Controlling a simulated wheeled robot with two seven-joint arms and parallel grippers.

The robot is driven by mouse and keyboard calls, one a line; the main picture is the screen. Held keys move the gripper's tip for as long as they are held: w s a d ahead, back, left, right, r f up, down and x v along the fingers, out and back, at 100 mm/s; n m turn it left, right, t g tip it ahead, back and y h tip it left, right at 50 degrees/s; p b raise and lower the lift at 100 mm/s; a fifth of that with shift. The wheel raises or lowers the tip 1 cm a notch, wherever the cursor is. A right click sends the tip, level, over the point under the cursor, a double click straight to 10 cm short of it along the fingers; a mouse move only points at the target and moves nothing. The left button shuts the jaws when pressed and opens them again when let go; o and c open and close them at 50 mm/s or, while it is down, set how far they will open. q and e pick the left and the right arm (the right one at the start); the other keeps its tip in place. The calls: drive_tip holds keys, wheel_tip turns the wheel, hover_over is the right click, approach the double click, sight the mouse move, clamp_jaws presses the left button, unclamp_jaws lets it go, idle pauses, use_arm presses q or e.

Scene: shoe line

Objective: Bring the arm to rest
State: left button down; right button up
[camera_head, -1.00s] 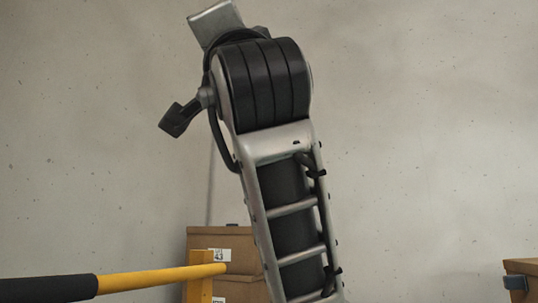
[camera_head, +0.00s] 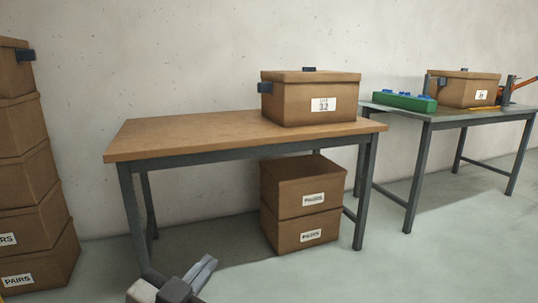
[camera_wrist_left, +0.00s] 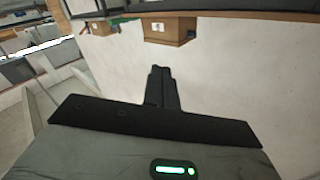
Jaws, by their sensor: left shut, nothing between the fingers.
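My left gripper (camera_head: 202,271) shows at the bottom of the head view, in front of a wooden-topped table (camera_head: 180,137) and low over the grey floor. In the left wrist view its two dark fingers (camera_wrist_left: 160,74) are together with nothing between them. The gripper touches nothing that I can see. My right gripper is in neither view.
A lidded box (camera_head: 300,103) marked 32 stands on the table, and two stacked boxes (camera_head: 290,188) are under it. A tall box stack (camera_head: 25,180) is at the left. A second table (camera_head: 455,117) at the right holds a green tray (camera_head: 405,102) and a box (camera_head: 465,91).

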use_arm(q)
drive_tip(key=s+d+f+n+g+h, duration=0.25)
drive_tip(key=s+f+n, duration=0.25)
drive_tip(key=s+f, duration=0.55)
drive_tip(key=s+a+r+g+y+p, duration=0.2)
drive_tip(key=r+p, duration=0.4)
drive_tip(key=p, duration=0.7)
drive_tip(key=s+a+r+g+y+p, duration=0.2)
drive_tip(key=a+r+y+p, duration=0.1)
drive_tip(key=p, duration=1.1)
wheel_tip(320, 180, up, 3)
drive_tip(key=shift+a+f, duration=0.15)
drive_tip(key=shift+a, duration=0.3)
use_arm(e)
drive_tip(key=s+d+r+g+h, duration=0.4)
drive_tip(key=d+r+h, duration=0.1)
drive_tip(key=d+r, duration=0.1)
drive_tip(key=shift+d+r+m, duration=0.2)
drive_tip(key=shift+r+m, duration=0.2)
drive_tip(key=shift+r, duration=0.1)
